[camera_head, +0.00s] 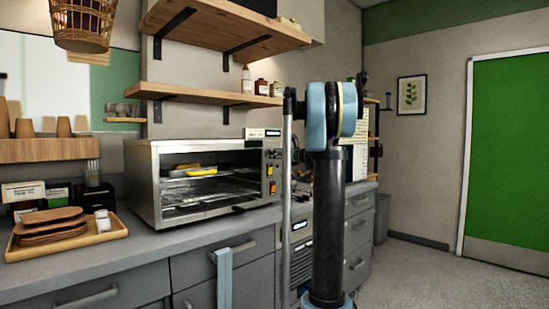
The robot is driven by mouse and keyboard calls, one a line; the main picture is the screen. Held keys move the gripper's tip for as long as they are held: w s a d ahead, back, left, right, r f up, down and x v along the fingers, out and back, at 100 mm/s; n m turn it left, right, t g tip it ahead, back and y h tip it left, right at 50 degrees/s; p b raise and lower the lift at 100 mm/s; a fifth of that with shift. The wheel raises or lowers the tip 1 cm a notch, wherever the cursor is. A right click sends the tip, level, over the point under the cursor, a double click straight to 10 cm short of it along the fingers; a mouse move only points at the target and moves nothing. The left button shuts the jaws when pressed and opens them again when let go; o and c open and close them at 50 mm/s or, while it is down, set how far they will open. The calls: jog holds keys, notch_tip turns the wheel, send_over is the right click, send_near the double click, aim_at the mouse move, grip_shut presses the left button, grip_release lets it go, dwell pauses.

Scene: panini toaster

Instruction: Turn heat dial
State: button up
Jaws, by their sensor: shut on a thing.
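The toaster (155,185) is a steel box on the counter with an open front, racks inside and yellow-topped food (201,171) on the upper rack. Its control strip on the right has an orange switch (272,188). My gripper (275,155) shows as small dark parts at the upper end of this strip, shut on the heat dial. The dial itself is mostly covered, and its setting cannot be read. My arm and column hide what lies just to the right.
A wooden tray (117,228) with brown boards and a white jar stands on the counter at left. Shelves (200,93) with small bottles hang above the toaster. Drawers (206,268) with bar handles are below. Open floor lies at right before a green door (508,165).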

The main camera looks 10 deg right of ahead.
jog(key=shift+n, duration=0.3)
jog(key=n, duration=0.4)
jog(key=shift+a+n, duration=0.1)
jog(key=shift+n, duration=1.9)
jog(key=shift+s+f, duration=0.1)
jog(key=o, duration=1)
jog(key=shift+o, duration=0.2)
jog(key=v, duration=1.2)
